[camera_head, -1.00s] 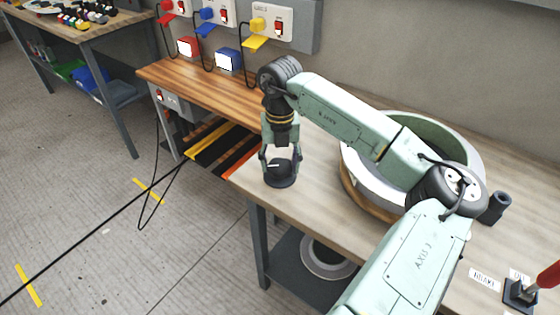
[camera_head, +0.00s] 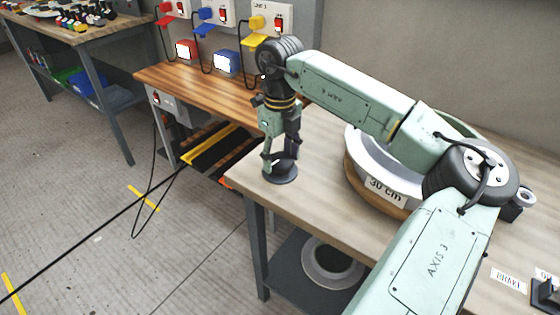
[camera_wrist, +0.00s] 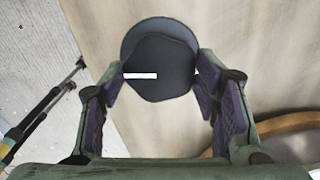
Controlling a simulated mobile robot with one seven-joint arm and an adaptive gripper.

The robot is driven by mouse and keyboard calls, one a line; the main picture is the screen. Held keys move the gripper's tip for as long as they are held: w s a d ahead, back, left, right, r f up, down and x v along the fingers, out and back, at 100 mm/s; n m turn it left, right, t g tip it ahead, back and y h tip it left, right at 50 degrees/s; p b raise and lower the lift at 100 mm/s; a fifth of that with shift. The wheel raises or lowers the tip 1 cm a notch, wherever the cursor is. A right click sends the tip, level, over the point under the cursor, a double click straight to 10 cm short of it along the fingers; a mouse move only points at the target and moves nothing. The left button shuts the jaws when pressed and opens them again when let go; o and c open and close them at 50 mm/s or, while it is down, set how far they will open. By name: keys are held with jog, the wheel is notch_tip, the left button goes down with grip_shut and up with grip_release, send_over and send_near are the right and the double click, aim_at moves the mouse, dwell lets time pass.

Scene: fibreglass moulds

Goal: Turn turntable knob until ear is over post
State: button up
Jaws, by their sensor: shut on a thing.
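The turntable knob (camera_head: 280,173) is a dark round knob on a round base near the bench's left front edge. In the wrist view the knob (camera_wrist: 158,66) shows a white mark pointing left. My gripper (camera_head: 281,160) points down, with its fingers closed on opposite sides of the knob. The pale ring mould (camera_head: 412,190), marked "30 cm", sits on the wooden turntable (camera_head: 366,196), partly behind my arm. A dark post (camera_head: 512,211) stands at the right, partly behind my arm joint, with a grey ring at its top. I cannot tell whether that ring is the ear.
A wooden side bench (camera_head: 190,82) with switch boxes and coloured plugs is at the back left. A brake lever base (camera_head: 545,291) stands at the lower right. Another ring (camera_head: 333,262) lies on the shelf below. Cables cross the floor at left.

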aim_at(280, 159)
jog(key=shift+n+b, duration=0.35)
jog(key=shift+n, duration=0.55)
jog(key=o, duration=1.1)
jog(key=shift+o, duration=0.2)
notch_tip(280, 159, up, 12)
